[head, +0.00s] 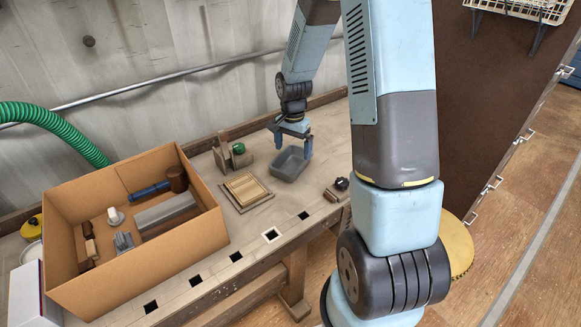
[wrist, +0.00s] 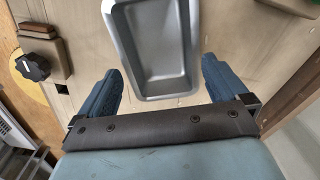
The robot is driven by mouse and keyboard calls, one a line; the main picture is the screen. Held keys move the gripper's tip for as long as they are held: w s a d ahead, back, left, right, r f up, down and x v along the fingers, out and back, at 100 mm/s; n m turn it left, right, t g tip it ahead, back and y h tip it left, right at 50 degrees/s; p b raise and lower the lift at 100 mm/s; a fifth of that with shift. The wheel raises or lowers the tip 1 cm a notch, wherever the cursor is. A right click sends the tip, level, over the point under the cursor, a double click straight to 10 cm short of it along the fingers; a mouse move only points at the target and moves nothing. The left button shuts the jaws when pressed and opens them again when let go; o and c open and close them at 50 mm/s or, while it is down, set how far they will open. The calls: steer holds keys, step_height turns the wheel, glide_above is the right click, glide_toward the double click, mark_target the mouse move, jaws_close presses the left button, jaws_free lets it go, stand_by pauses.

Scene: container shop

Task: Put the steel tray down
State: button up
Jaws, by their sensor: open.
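The steel tray (head: 290,164) is a grey, rectangular, empty open tray. It rests on the workbench (head: 237,222) near its far right part. In the wrist view the tray (wrist: 155,45) lies upright between and beyond my two blue fingers, with its upper end cut off by the picture edge. My gripper (head: 292,142) is open just above the tray. In the wrist view my gripper (wrist: 158,88) has its fingers wide apart, with a gap visible on each side of the tray. Nothing is held.
A large cardboard box (head: 150,262) with tools stands at the left. A slatted wooden board (head: 247,190) lies left of the tray. A wooden block holder with a green item (head: 238,148) stands behind it. A black knob (head: 341,184) on a small wooden block is to the right.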

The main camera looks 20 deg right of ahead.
mark_target(292, 168)
steer(key=shift+s+a+f, duration=0.15)
steer(key=shift+f, duration=1.35)
steer(key=shift+s+a+f, duration=0.1)
steer(key=shift+f, duration=1.4)
steer(key=c, duration=0.9)
steer(key=shift+r, duration=0.15)
